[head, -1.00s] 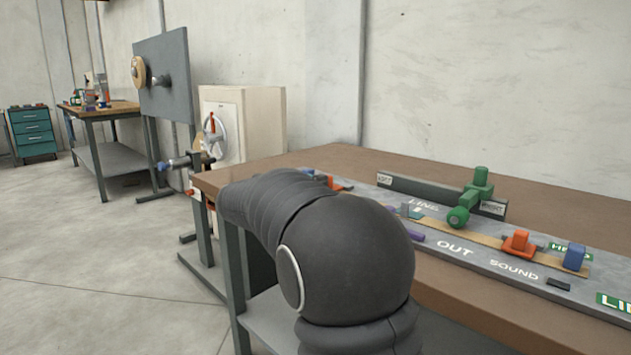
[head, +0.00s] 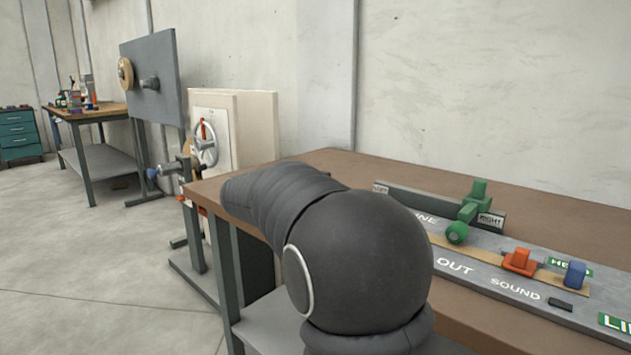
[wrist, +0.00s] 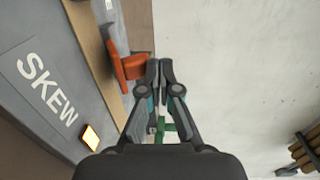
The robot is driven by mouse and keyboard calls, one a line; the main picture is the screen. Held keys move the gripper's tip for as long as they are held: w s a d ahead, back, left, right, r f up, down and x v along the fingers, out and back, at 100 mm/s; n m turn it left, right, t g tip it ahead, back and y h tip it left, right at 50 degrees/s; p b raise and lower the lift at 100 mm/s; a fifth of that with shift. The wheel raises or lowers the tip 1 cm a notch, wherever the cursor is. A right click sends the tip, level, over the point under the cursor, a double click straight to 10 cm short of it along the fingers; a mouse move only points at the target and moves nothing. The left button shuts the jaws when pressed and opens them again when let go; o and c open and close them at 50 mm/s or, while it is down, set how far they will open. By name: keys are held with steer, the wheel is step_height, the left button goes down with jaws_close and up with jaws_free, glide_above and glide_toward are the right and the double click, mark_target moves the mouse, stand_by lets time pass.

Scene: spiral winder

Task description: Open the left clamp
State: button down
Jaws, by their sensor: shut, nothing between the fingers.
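In the wrist view my gripper (wrist: 160,66) is shut and empty, its fingertips close together. An orange part (wrist: 129,68) lies just left of the fingertips; I cannot tell whether they touch. A green part (wrist: 168,126) shows lower down, partly hidden behind the fingers. In the head view a green clamp (head: 474,207) stands by the label reading RIGHT (head: 490,221) on a dark bar. The left end of that bar is mostly behind my arm, so the left clamp cannot be made out there. My gripper is also hidden in that view.
The grey board (head: 475,272) lies on a brown bench (head: 570,228) and carries an orange block (head: 520,262) and a blue block (head: 574,274). In the wrist view a lit orange button (wrist: 90,137) sits below the word SKEW. A handwheel (head: 206,143) stands beyond the bench.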

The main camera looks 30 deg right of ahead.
steer(key=shift+w+d+r+p, duration=0.25)
steer(key=shift+d+r, duration=0.1)
steer(key=shift+d, duration=0.35)
steer(key=shift+w+d+r+p, duration=0.2)
steer(key=shift+d+r+p, duration=0.1)
steer(key=shift+d, duration=0.35)
stand_by(0.6)
steer(key=s+a+r+p, duration=0.1)
steer(key=s+a+r, duration=0.2)
steer(key=a+r, duration=0.5)
steer(key=v, duration=0.2)
steer(key=shift+a+r, duration=0.2)
steer(key=shift+a, duration=0.1)
